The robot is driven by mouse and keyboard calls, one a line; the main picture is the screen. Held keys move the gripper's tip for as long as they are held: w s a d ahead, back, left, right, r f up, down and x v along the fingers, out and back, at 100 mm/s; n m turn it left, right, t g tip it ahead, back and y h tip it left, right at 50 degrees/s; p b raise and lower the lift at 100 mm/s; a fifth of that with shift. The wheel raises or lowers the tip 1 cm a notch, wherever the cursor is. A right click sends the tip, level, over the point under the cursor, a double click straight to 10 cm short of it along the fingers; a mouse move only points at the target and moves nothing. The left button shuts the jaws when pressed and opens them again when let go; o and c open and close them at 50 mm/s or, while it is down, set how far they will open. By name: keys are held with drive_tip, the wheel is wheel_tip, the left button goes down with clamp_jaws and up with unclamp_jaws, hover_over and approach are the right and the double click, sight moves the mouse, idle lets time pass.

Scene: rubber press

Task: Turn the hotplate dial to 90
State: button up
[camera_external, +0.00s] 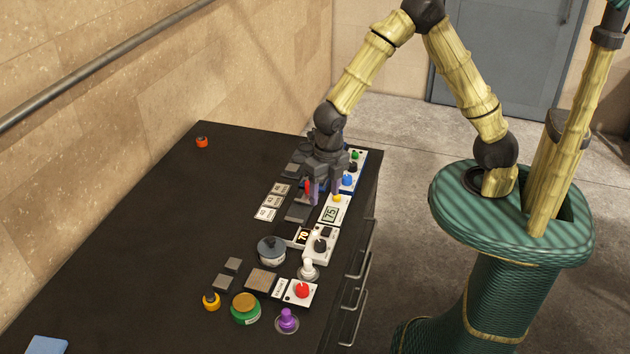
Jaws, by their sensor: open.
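My gripper (323,198) points down over the row of controls, behind the black dial and close to the 75 unit. It is open, with no object clearly held. It hides part of the controls below, and a red part shows beside its left finger.
A grey round pot (271,250), white knob (308,270), red button (302,290), purple knob (287,320) and green-yellow round item (245,308) crowd the front. The worktop's left side (130,230) is mostly clear.

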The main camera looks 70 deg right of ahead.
sight(321, 243)
drive_tip(key=f, duration=0.5)
drive_tip(key=f+p, duration=0.1)
drive_tip(key=f, duration=1.1)
drive_tip(key=shift+w+a+f, duration=0.2)
drive_tip(key=shift+w+a, duration=0.1)
drive_tip(key=shift+a, duration=0.1)
drive_tip(key=c, duration=1)
drive_tip(key=shift+o, duration=0.2)
